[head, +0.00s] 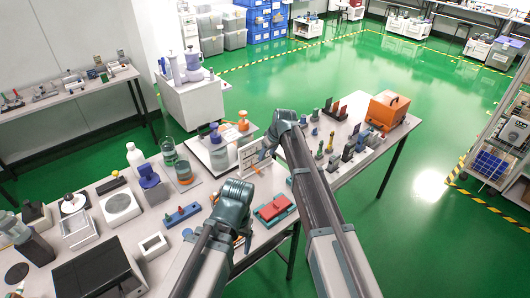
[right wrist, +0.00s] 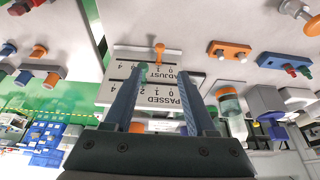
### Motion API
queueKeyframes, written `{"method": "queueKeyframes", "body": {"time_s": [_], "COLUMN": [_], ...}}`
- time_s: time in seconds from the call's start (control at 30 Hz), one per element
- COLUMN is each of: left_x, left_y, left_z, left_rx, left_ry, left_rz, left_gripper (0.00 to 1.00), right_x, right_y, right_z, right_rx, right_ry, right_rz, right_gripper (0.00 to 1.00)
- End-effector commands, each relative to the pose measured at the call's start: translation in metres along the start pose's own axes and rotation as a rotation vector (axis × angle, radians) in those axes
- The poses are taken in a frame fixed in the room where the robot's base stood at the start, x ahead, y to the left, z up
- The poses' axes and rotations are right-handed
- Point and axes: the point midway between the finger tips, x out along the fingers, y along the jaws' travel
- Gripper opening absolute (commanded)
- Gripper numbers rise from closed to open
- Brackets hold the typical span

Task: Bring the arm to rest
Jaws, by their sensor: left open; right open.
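My left gripper (head: 243,238) is the lower one in the head view, low over the front of the table, its fingers mostly hidden behind its own wrist. My right gripper (head: 264,160) is further back, beside a white upright board (head: 250,153). In the right wrist view its two blue fingers (right wrist: 162,95) stand wide apart with nothing clamped between them. Beyond them the board (right wrist: 150,66) appears upside down, with the words ADJUST and PASSED and rows of digits. A green peg (right wrist: 143,72) and an orange peg (right wrist: 160,52) sit on it.
The long table (head: 290,215) is crowded: a red and teal block (head: 273,210), a blue bar with pegs (head: 182,214), bottles (head: 168,150) at left, an orange box (head: 387,109) at right. Green floor lies open behind the table.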

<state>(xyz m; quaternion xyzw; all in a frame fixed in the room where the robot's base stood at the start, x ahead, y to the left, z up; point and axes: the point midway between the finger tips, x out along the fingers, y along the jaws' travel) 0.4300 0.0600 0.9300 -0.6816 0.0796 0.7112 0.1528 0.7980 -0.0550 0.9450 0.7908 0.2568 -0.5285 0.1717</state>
Motion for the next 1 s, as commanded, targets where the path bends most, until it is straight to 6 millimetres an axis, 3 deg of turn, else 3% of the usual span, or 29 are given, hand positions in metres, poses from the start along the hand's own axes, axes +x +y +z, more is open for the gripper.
{"method": "queueKeyframes", "body": {"time_s": [0.47, 0.57, 0.67, 0.8, 1.0], "left_x": [-0.001, -0.001, -0.001, -0.001, -0.001], "left_y": [0.000, 0.000, 0.000, 0.000, 0.000], "left_z": [0.000, 0.000, 0.000, 0.000, 0.000], "left_rx": [0.000, 0.000, 0.000, 0.000, 0.000], "left_ry": [0.000, 0.000, 0.000, 0.000, 0.000], "left_rz": [0.000, 0.000, 0.000, 0.000, 0.000], "left_gripper": [0.76, 0.76, 0.76, 0.76, 0.76], "right_x": [-0.002, -0.005, -0.014, -0.036, -0.072], "right_y": [-0.001, -0.013, -0.047, -0.111, -0.178], "right_z": [0.001, 0.011, 0.043, 0.115, 0.213], "right_rx": [0.000, 0.006, 0.030, 0.092, 0.190], "right_ry": [-0.001, -0.016, -0.067, -0.186, -0.347], "right_rz": [0.000, -0.003, -0.006, 0.005, 0.063], "right_gripper": [0.56, 0.56, 0.56, 0.56, 0.56]}}
